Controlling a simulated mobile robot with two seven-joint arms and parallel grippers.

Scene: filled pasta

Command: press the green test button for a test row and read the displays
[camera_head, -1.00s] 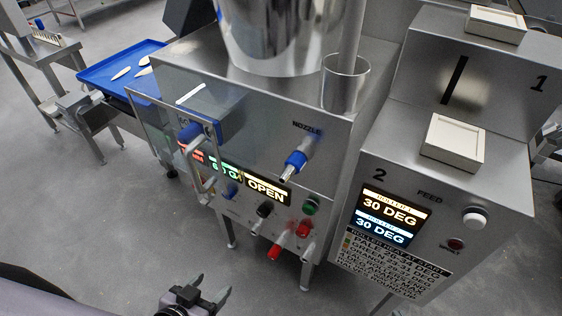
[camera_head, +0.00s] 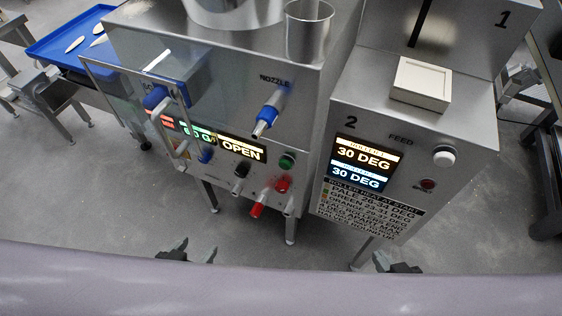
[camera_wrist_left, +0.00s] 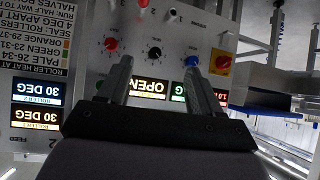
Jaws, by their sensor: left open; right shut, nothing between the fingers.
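The green button (camera_head: 287,160) sits on the front panel of the steel machine, right of a display strip (camera_head: 243,150) reading a partly covered "60 G" and "OPEN". The roller display (camera_head: 364,163) on the right machine reads "30 DEG" on both lines. My left gripper (camera_head: 186,246) is open, low in front of the panel and apart from the button. In the left wrist view, inverted, its fingers (camera_wrist_left: 158,85) frame the "OPEN" display. My right gripper (camera_head: 393,261) is shut and empty below the right machine, partly hidden.
A nozzle (camera_head: 267,117) and red knobs (camera_head: 260,203) stick out from the panel. A clear guard (camera_head: 140,105) stands at its left. The right machine has a white feed button (camera_head: 444,157). A blue tray (camera_head: 70,42) holds pale pieces at the back left. Open floor lies in front.

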